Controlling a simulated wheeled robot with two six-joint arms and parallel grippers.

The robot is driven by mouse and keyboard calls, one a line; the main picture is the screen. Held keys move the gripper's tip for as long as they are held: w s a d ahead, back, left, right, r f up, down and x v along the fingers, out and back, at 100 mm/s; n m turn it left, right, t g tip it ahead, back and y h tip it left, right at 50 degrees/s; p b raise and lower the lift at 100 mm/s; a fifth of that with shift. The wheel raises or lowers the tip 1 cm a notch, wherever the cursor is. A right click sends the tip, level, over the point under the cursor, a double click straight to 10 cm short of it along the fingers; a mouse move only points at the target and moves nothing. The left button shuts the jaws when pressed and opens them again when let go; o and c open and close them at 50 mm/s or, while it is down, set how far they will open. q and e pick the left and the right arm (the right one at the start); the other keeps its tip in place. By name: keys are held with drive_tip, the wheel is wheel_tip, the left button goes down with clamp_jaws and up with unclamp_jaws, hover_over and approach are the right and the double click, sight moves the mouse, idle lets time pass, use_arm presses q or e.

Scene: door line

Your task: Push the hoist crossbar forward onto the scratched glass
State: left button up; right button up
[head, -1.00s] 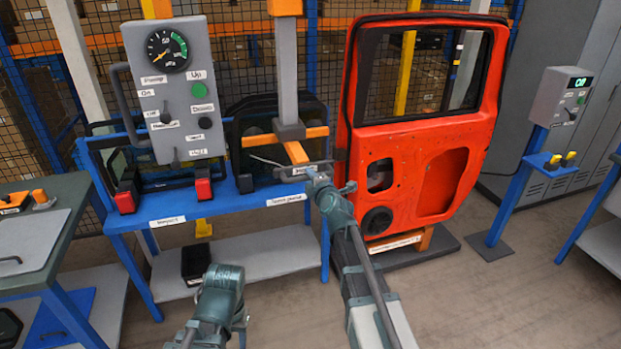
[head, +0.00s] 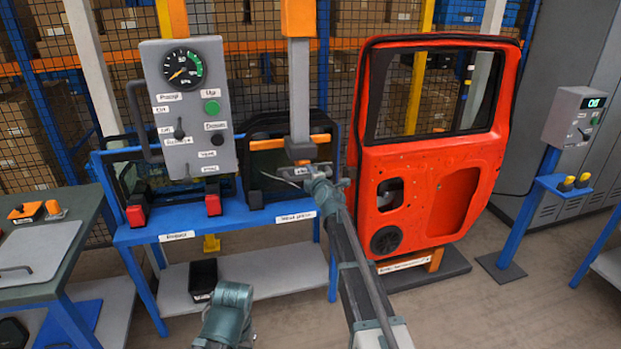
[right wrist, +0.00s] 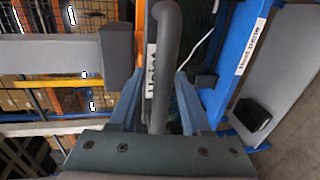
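The hoist's grey column (head: 300,92) hangs down to a dark block with an orange crossbar (head: 262,144) across it, in front of a dark-framed glass pane (head: 262,124). Crossbar and frame overlap in view; I cannot tell whether they touch. I see no scratches at this size. My right gripper (head: 314,176) is at the labelled handle on the hoist's near side. In the right wrist view its fingers (right wrist: 162,92) close in on both sides of the grey handle (right wrist: 166,35). My left arm shows at the bottom; its fingers are hidden.
An orange-red door (head: 430,150) stands close right of the hoist. A control panel with a gauge (head: 185,105) stands left, above the blue rack (head: 235,222). A black box (head: 203,275) sits on the lower shelf.

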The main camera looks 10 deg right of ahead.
drive_tip(key=shift+s, duration=0.25)
drive_tip(key=p+v, duration=0.2)
drive_tip(key=v, duration=1.1)
drive_tip(key=shift+s+p, duration=0.3)
drive_tip(key=shift+p, duration=0.1)
drive_tip(key=shift+a, duration=0.1)
drive_tip(key=s+a+f+m+g+y, duration=0.2)
drive_tip(key=s+a+f+g, duration=0.2)
drive_tip(key=s+a+f, duration=0.3)
drive_tip(key=s+a+f+m+g+y, duration=0.1)
drive_tip(key=s+a+f+m+g, duration=0.1)
drive_tip(key=s+a+f+g, duration=0.5)
drive_tip(key=s+a+f+m+g+h, duration=0.1)
drive_tip(key=s+m, duration=0.4)
drive_tip(key=s, duration=0.5)
drive_tip(key=s+a+f+m+g+h, duration=0.1)
drive_tip(key=s+m+g+h, duration=0.3)
drive_tip(key=s, duration=0.7)
drive_tip(key=shift+s+a+f+m, duration=0.2)
drive_tip(key=shift+a+f+m, duration=0.2)
drive_tip(key=shift+f+m, duration=0.35)
drive_tip(key=shift+r, duration=0.1)
